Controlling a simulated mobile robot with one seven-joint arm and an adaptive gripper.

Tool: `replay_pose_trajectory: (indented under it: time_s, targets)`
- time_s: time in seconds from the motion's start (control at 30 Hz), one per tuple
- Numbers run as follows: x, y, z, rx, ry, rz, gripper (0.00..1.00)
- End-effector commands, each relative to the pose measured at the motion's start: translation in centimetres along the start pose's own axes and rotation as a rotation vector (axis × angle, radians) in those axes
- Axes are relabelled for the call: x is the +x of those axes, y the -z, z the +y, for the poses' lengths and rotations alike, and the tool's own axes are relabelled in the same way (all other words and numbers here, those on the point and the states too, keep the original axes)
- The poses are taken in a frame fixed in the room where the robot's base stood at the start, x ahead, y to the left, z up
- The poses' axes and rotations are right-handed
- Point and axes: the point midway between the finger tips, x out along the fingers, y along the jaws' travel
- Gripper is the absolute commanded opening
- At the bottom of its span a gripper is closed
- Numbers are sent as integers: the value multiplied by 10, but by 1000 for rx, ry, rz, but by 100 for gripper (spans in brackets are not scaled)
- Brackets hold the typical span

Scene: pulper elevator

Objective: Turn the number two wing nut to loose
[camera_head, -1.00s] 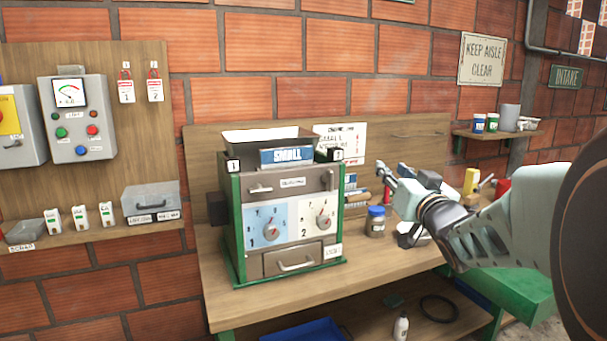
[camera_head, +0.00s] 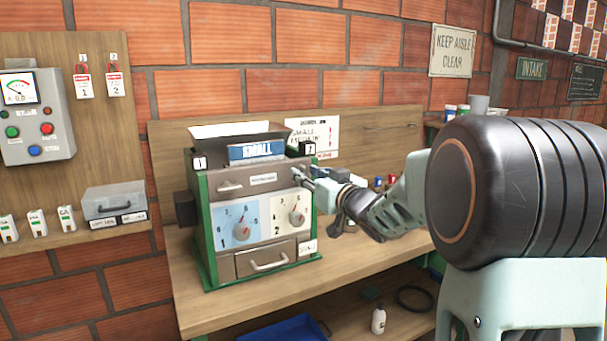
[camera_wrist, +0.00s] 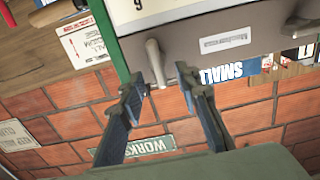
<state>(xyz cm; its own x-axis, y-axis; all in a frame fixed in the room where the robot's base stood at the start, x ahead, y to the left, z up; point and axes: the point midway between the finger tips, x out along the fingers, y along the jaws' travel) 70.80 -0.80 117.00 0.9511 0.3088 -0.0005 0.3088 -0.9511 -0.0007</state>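The number two wing nut (camera_wrist: 155,64) is a grey, narrow bar on the right of the machine's brown upper front panel (camera_head: 228,176). In the wrist view it stands lengthwise, between my gripper's fingers. My gripper (camera_wrist: 165,80) is open, its fingertips on either side of the bar; I cannot tell whether they touch it. In the head view my gripper (camera_head: 301,174) is at the panel's right end and hides most of this wing nut. The number one wing nut (camera_head: 230,187) lies nearly level at the panel's left. The number two tag (camera_head: 308,148) is on the upper right corner.
Below the panel are a blue dial plate (camera_head: 238,226), a white dial plate (camera_head: 291,215) and a drawer (camera_head: 264,259). The machine stands on a wooden bench (camera_head: 185,300). Small jars are partly hidden behind my arm. The bench front is clear.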

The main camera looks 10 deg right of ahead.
Motion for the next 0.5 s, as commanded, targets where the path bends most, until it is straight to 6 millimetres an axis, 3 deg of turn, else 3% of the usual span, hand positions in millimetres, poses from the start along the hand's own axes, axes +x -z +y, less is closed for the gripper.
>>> replay_pose_trajectory:
  time_s: [0.13,0.43,0.5]
  targets:
    - [11,0,-1,0,2,0,30]
    - [13,0,0,-1,0,0,30]
    - [13,0,0,-1,0,0,24]
